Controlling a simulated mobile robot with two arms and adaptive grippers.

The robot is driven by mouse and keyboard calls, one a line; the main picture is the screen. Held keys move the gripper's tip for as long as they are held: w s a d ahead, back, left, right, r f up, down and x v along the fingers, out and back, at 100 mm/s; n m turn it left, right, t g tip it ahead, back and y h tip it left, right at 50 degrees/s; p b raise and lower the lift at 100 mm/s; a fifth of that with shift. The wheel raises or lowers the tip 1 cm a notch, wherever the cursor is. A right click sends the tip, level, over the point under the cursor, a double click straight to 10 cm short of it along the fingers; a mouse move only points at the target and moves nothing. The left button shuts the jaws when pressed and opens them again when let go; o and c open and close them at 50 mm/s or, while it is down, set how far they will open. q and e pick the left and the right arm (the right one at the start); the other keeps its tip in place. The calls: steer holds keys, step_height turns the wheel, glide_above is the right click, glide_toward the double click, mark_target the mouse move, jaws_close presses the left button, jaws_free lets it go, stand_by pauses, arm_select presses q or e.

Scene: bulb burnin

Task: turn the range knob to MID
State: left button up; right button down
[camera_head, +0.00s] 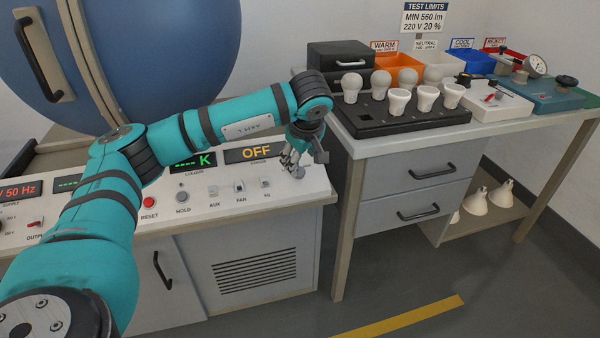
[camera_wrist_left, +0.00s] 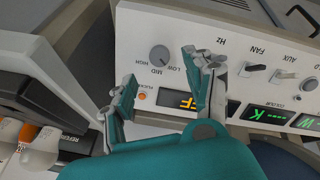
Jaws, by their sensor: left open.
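The range knob (camera_wrist_left: 160,55) is a small round grey knob on the white panel, with MID, LOW and HIGH lettering beside it. In the left wrist view the lettering is upside down, and I cannot tell which mark the pointer faces. In the head view the knob (camera_head: 298,172) shows just below my left gripper (camera_head: 293,155). In the wrist view my left gripper (camera_wrist_left: 164,84) is open, its fingers wide apart and empty. The knob lies beyond the gap between the fingertips, apart from both. My right gripper is in neither view.
Hz (camera_head: 265,183), FAN (camera_head: 239,186) and AUX (camera_head: 213,190) switches sit left of the knob. The lit OFF display (camera_head: 256,152) is behind it. A black bulb tray (camera_head: 400,122) stands on the table at the right. The panel's front strip is clear.

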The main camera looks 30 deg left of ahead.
mark_target(300, 173)
arm_select(q)
steer(key=x, duration=0.6)
steer(key=shift+b, duration=0.4)
steer(key=shift+w+a+f, duration=0.15)
steer(key=shift+a+f, duration=0.05)
steer(key=shift+f, duration=0.15)
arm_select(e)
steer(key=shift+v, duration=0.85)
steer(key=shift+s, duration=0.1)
arm_select(q)
jaws_close()
